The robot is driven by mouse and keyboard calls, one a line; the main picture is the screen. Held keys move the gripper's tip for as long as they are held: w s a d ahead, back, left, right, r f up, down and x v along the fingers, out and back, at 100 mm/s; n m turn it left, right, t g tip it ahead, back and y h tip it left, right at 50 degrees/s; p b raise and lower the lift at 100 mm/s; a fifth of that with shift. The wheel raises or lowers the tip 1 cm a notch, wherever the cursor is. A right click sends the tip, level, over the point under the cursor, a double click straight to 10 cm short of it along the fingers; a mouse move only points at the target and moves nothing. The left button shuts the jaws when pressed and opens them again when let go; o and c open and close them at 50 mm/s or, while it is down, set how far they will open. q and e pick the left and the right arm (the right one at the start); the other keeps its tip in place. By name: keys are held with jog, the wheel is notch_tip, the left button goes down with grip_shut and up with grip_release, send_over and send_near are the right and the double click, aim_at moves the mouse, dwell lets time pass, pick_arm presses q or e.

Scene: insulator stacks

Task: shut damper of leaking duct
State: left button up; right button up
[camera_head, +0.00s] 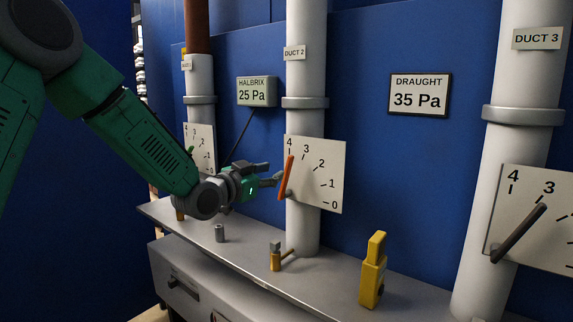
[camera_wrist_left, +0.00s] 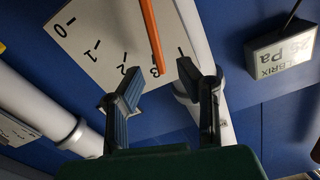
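Duct 2 (camera_head: 304,230) is a white pipe with a dial plate (camera_head: 325,170) numbered 0 to 4. Its orange damper handle (camera_head: 286,178) points up near 4. My left gripper (camera_head: 272,178) is beside this handle. In the left wrist view the fingers (camera_wrist_left: 160,82) are open, with the orange handle (camera_wrist_left: 150,32) showing between the tips; I cannot tell whether they touch it. Duct 3 (camera_head: 530,80) at right has a dark handle (camera_head: 518,233) pointing near 3. The left-hand duct (camera_head: 200,75) has a dial (camera_head: 202,145) partly hidden by my arm. My right gripper is out of view.
A HALBRIX display (camera_head: 257,92) reads 25 Pa and a DRAUGHT display (camera_head: 420,94) reads 35 Pa.

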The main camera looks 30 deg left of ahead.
aim_at(287, 167)
pick_arm(q)
jog(key=w, duration=0.3)
jog(key=w+d+p, duration=0.1)
jog(key=w, duration=0.1)
jog(key=shift+w+d+r, duration=0.15)
jog(key=shift+w, duration=0.75)
jog(key=shift+a, duration=0.4)
jog(key=shift+d, duration=0.1)
grip_shut()
jog(key=shift+d, duration=0.2)
